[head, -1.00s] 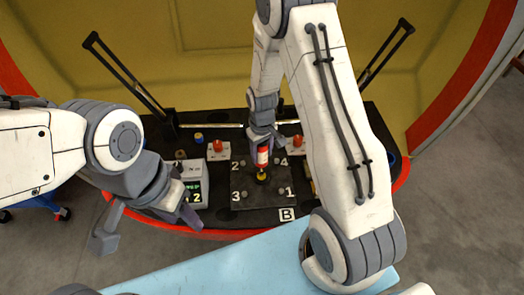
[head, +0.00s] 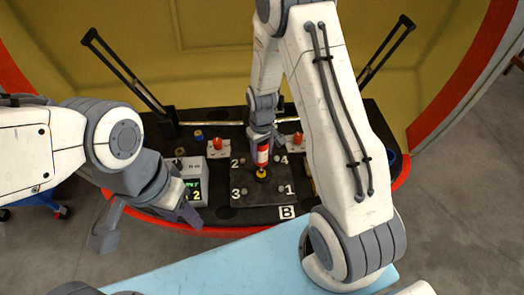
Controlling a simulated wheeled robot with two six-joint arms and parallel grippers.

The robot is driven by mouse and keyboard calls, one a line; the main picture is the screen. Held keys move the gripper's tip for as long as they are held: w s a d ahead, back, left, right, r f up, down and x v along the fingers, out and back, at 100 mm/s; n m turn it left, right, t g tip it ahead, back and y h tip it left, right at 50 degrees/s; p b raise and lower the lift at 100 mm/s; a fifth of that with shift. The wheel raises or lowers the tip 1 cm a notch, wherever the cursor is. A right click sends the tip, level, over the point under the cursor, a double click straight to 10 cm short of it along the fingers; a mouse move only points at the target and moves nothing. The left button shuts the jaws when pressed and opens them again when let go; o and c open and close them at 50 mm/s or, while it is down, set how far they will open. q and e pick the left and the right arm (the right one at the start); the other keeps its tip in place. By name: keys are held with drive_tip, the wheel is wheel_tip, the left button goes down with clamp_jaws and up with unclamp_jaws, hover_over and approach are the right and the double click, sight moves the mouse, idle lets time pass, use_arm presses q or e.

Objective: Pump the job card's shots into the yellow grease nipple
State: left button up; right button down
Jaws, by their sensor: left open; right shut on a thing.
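My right gripper (head: 262,137) is shut on a red and white tool (head: 263,154), which it holds upright over the middle of a dark square plate (head: 250,213). A small yellow piece (head: 261,173) shows at the tool's lower end; I cannot tell whether it is the nipple or part of the tool, or whether they touch. My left gripper (head: 147,226) is open and empty, in front of the black deck's left side. No job card can be made out.
A white meter (head: 193,168) with a green display stands left of the plate, partly covered by my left gripper. Red-topped pieces (head: 216,143) (head: 298,138) sit behind the plate. Black struts (head: 125,70) (head: 385,50) rise at both sides. A pale blue surface (head: 225,264) lies in front.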

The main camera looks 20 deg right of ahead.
drive_tip(key=shift+f, duration=0.45)
drive_tip(key=shift+r, duration=0.1)
wheel_tip(320, 180, up, 5)
drive_tip(key=p, duration=0.4)
drive_tip(key=shift+r, duration=0.2)
idle(0.4)
drive_tip(key=r+p, duration=0.1)
drive_tip(key=p, duration=0.2)
drive_tip(key=shift+r, duration=0.1)
idle(0.5)
